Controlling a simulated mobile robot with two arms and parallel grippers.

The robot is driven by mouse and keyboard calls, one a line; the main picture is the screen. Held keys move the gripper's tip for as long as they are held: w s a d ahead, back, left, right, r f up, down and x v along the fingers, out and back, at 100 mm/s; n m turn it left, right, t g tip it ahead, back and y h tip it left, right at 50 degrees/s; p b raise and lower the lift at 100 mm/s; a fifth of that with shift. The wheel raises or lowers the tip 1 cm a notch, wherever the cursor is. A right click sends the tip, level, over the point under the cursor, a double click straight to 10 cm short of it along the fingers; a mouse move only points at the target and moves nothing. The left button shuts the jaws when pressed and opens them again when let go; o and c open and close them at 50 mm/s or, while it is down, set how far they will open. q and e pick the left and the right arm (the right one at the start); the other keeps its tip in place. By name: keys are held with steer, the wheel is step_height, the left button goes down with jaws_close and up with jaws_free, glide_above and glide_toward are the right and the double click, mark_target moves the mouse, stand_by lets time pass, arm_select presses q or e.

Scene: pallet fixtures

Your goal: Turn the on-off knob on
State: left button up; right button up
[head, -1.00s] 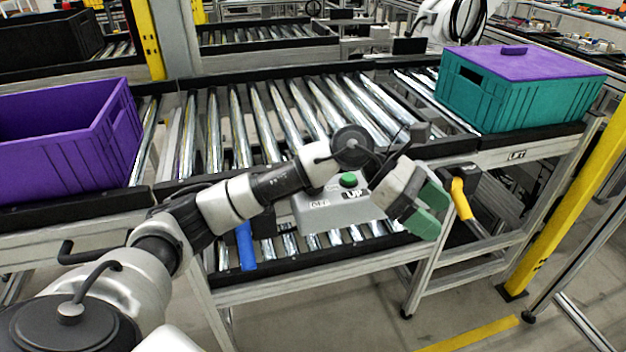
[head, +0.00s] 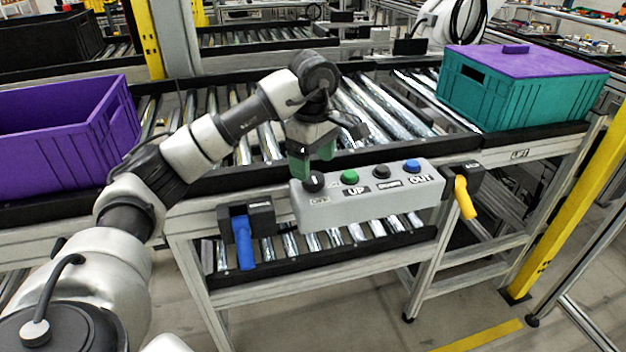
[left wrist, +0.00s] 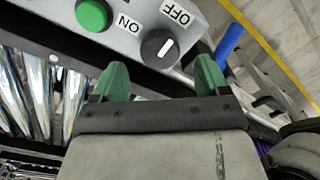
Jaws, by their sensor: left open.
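The on-off knob (head: 313,182) is a round black knob at the left end of the grey control box (head: 365,205). In the left wrist view the knob (left wrist: 160,48) has a white mark pointing up and right, nearer the OFF label (left wrist: 175,12) than the ON label (left wrist: 128,22). My left gripper (head: 312,160) has green fingers and points down just above the knob. In the left wrist view its open fingers (left wrist: 162,72) stand either side of the knob's line, with nothing between them. Contact with the knob is not visible. My right gripper is out of view.
Rollers lie behind, between a purple crate (head: 60,140) and a teal crate (head: 525,95).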

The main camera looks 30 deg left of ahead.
mark_target(313, 177)
arm_select(q)
steer(key=shift+f, duration=1.95)
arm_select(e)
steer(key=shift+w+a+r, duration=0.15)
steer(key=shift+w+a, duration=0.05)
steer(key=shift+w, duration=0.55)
arm_select(q)
steer(key=c, duration=0.9)
